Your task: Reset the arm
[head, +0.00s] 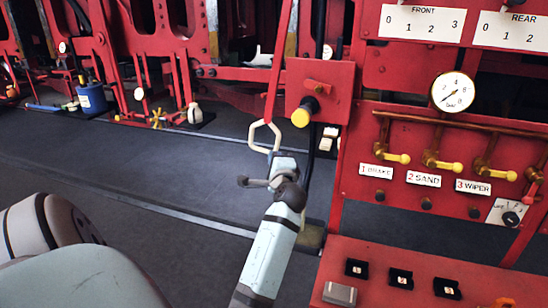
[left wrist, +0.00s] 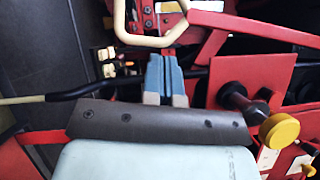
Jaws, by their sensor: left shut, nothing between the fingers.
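My left gripper (head: 284,160) is in the middle of the head view, its arm reaching up from the bottom. In the left wrist view its blue fingers (left wrist: 164,75) are together with nothing between them. A cream hexagonal loop handle (head: 252,136) on a red bar (head: 279,65) hangs just beyond the fingertips. In the left wrist view the loop (left wrist: 185,37) is just ahead of the tips, apart or nearly touching; I cannot tell which. A red box with a yellow knob (head: 301,117) is right of the bar. My right gripper is not in view.
A red panel on the right carries a gauge (head: 452,92) and several brass levers with yellow ends, labelled brake, sand and wiper. A red desk (head: 385,258) with black switches is below. A blue bucket (head: 92,99) stands at the back left.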

